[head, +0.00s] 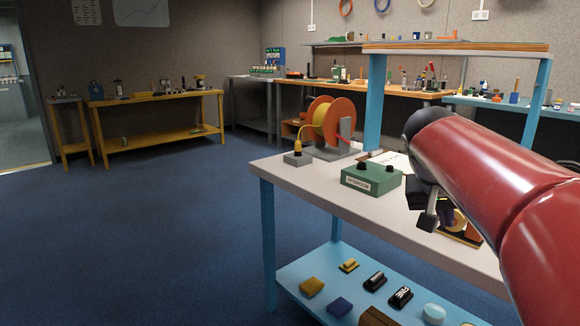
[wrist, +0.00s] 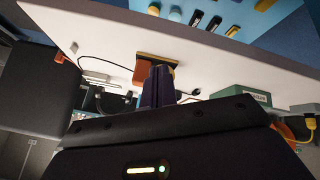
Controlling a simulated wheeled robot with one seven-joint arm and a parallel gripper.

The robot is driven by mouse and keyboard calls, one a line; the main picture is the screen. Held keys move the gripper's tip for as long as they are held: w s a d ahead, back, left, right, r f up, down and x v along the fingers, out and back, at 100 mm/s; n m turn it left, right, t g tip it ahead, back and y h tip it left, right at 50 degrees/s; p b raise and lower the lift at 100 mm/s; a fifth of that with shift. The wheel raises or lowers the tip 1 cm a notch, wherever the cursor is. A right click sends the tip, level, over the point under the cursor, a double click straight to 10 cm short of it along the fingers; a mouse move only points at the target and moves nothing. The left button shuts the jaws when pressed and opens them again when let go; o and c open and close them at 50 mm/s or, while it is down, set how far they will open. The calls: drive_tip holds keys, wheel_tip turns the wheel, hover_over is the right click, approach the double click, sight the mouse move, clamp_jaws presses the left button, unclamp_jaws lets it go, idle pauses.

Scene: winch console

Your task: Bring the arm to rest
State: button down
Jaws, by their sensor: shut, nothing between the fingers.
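My gripper (head: 428,219) hangs from my red arm above the white bench top (head: 310,178), at the right of the head view. In the wrist view its dark fingers (wrist: 159,84) are together with nothing between them. The green intercom box (head: 370,181) stands left of the gripper and also shows in the wrist view (wrist: 240,97).
An orange reel (head: 346,113) with a yellow drum stands at the bench's far end beside a grey box (head: 298,159) with a yellow cable. Blue bench legs and a low shelf (head: 310,266) with several small items stand below. The blue floor (head: 150,240) at left is clear.

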drive_tip(key=s+a+f+n+y, duration=0.2)
drive_tip(key=s+a+f, duration=0.4)
drive_tip(key=s+f, duration=0.2)
drive_tip(key=s+a+f+n+t+y, duration=0.1)
drive_tip(key=s+a+f+n+y, duration=0.1)
drive_tip(key=s+a+f, duration=0.5)
drive_tip(key=s+y, duration=0.1)
drive_tip(key=s, duration=0.3)
drive_tip(key=shift+s+f+n, duration=0.2)
drive_tip(key=shift+f+n, duration=0.1)
drive_tip(key=shift+f, duration=0.05)
